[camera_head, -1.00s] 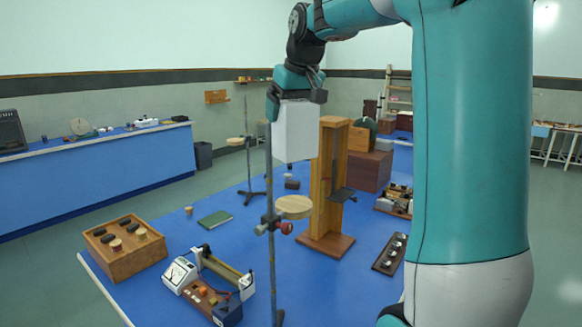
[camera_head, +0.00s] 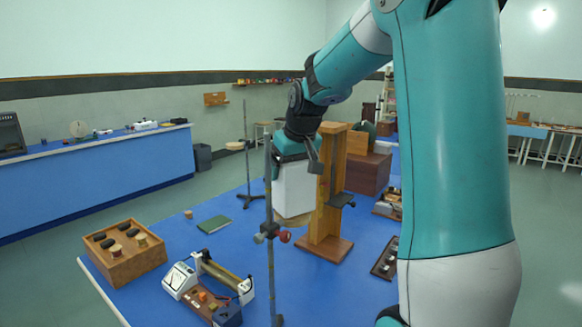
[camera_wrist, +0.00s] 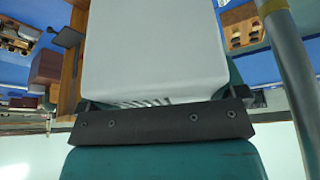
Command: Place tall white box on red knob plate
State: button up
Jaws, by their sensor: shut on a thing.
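My gripper (camera_head: 296,158) is shut on the tall white box (camera_head: 294,192) and holds it upright beside the grey stand rod. The box fills the middle of the wrist view (camera_wrist: 155,50). The round wooden plate (camera_head: 292,220) with the red knob (camera_head: 285,237) is clamped on the rod. The box's lower end is right over the plate and hides most of it. I cannot tell whether the box touches the plate.
The metal rod (camera_head: 270,270) rises close to the box's left, and a tall wooden stand (camera_head: 328,200) is close to its right. A meter device (camera_head: 210,285), a green book (camera_head: 214,224) and a wooden tray (camera_head: 124,268) lie on the blue bench. A second rod stand (camera_head: 247,165) is behind.

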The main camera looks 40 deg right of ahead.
jog(key=shift+f, duration=0.15)
jog(key=o, duration=1)
jog(key=b+v, duration=0.2)
jog(key=v, duration=1)
